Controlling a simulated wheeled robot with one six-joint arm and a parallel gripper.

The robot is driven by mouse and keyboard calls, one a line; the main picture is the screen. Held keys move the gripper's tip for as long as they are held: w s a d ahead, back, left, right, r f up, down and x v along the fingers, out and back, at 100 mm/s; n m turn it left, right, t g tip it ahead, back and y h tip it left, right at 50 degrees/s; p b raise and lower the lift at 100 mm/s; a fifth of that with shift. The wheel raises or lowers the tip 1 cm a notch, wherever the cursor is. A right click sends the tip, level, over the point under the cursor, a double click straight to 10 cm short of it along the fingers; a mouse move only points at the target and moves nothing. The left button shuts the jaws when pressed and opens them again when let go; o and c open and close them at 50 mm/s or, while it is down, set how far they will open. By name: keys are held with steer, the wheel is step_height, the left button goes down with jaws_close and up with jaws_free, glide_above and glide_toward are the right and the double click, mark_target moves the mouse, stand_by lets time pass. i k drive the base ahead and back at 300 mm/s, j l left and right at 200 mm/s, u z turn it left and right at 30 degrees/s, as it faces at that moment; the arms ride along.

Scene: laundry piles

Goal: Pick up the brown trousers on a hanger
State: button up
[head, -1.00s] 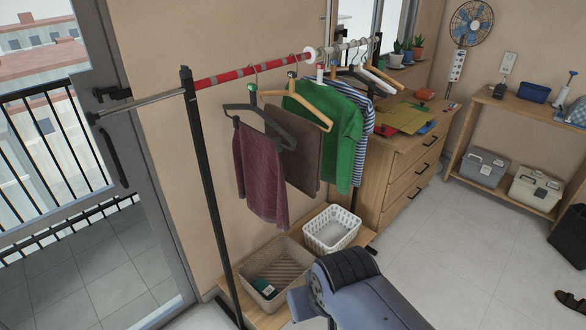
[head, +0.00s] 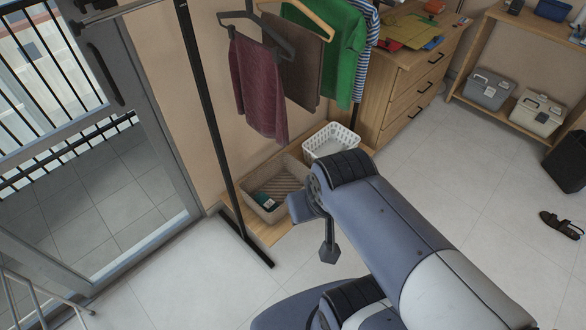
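The brown trousers (head: 301,72) hang folded on the rack near the top of the head view. A light wooden hanger (head: 297,16) is at their top; its hook is out of frame. They hang between a maroon cloth (head: 257,85) on a dark hanger and a green shirt (head: 345,50). My arm reaches in from the lower right, its elbow below the clothes. A small dark part, perhaps a finger of my gripper (head: 330,246), shows below the elbow, well away from the trousers. The rest of the gripper is hidden, so its opening cannot be seen.
The rack's black post (head: 212,110) and foot stand left of the clothes. A beige basket (head: 272,190) and a white basket (head: 330,142) sit on the low wooden shelf below. A drawer chest (head: 410,85) is on the right.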

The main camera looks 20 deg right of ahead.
mark_target(302, 78)
steer(key=i+l+z, duration=0.15)
steer(key=i, duration=0.35)
steer(key=i+l+z, duration=0.2)
steer(key=i+l, duration=0.15)
steer(key=i, duration=0.2)
